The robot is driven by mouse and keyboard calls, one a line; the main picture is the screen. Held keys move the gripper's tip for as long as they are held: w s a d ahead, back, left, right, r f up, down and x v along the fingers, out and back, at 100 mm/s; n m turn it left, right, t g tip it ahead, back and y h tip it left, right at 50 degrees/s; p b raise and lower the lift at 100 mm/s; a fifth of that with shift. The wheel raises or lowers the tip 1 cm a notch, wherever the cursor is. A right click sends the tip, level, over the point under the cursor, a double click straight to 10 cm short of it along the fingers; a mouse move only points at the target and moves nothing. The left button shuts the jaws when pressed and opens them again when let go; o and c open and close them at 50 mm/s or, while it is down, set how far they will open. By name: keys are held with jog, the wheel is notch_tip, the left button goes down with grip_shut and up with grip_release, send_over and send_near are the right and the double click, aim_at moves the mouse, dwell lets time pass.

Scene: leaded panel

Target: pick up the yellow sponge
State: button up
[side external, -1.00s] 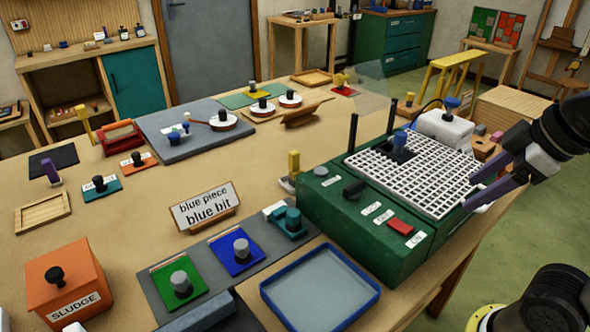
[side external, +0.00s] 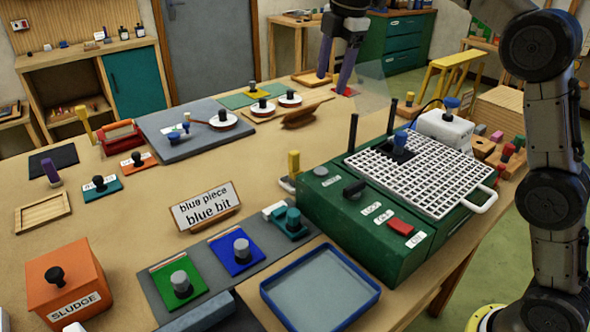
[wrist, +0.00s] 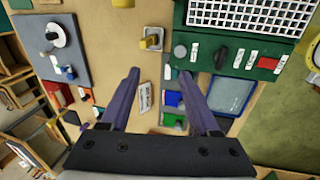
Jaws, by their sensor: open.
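A yellow block (side external: 293,163) stands upright on a small pale base by the left side of the green machine (side external: 320,205). It also shows in the wrist view (wrist: 150,40), beyond my fingertips. I cannot tell for sure that this block is the sponge. A yellow item on the red mat is now hidden or unclear behind my fingers.
The machine carries a white grid (side external: 420,175) and upright black posts. A clear sheet (side external: 372,80) stands near my fingers. A grey board (side external: 185,135) with discs lies to the left. A sign (side external: 205,205) and blue-rimmed tray (side external: 320,290) are nearer. Bare table lies between board and machine.

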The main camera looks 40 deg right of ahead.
jog(key=g, duration=0.1)
send_near(294, 152)
jog(key=shift+n+g, duration=0.5)
jog(key=shift+g, duration=0.3)
jog(key=f, duration=0.3)
jog(key=w+f, duration=0.1)
jog(key=f, duration=0.2)
jog(key=shift+w, duration=0.25)
jog(key=shift+f, duration=3.15)
grip_shut()
